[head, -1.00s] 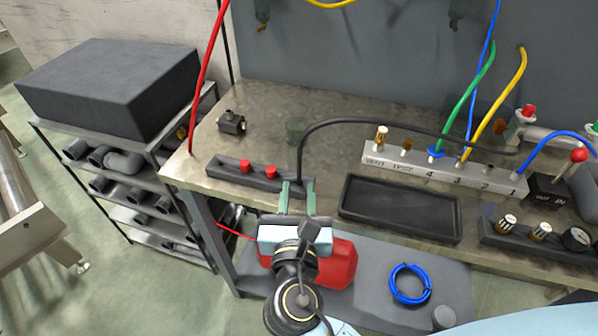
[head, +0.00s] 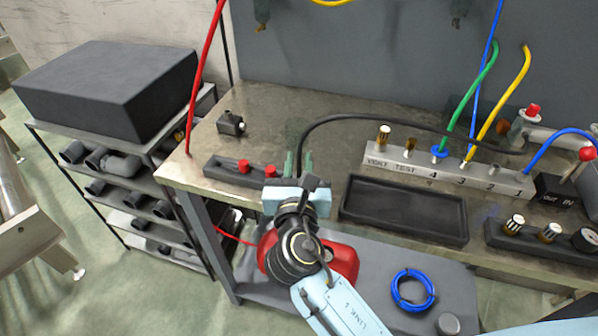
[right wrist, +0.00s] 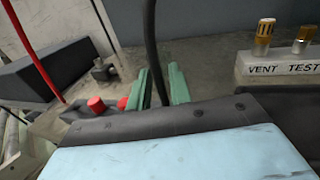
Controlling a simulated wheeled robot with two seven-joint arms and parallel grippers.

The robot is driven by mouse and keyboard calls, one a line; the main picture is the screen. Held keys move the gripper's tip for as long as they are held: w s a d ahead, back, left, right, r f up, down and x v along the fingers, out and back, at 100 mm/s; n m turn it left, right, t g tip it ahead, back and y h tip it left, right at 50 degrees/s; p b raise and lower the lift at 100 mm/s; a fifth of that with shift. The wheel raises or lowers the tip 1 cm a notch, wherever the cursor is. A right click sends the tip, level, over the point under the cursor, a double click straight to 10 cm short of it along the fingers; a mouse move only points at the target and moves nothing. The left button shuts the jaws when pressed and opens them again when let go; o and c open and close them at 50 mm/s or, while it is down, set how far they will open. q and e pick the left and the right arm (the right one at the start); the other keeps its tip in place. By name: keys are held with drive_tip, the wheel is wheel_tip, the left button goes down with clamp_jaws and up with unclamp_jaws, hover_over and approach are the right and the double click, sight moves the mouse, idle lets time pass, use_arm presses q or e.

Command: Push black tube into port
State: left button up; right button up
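The black tube (head: 345,118) arches over the bench, from behind the port block at the right to a hanging end at the left. My right gripper (head: 299,160) has its two green fingers on either side of that hanging end. In the right wrist view the tube (right wrist: 152,45) runs down between the fingers (right wrist: 160,85), with small gaps at both sides; its tip is hidden. The grey port block (head: 400,171) is labelled VENT, TEST and 4 to 1. VENT and TEST carry brass fittings. Green, yellow and blue tubes stand at other ports. My left gripper is not in view.
A dark rack with two red caps (head: 243,166) lies left of the gripper. An empty black tray (head: 402,208) lies right of it, before the port block. A small black fitting (head: 231,123) stands behind the rack. A knob panel (head: 530,237) is at right.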

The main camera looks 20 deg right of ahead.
clamp_jaws()
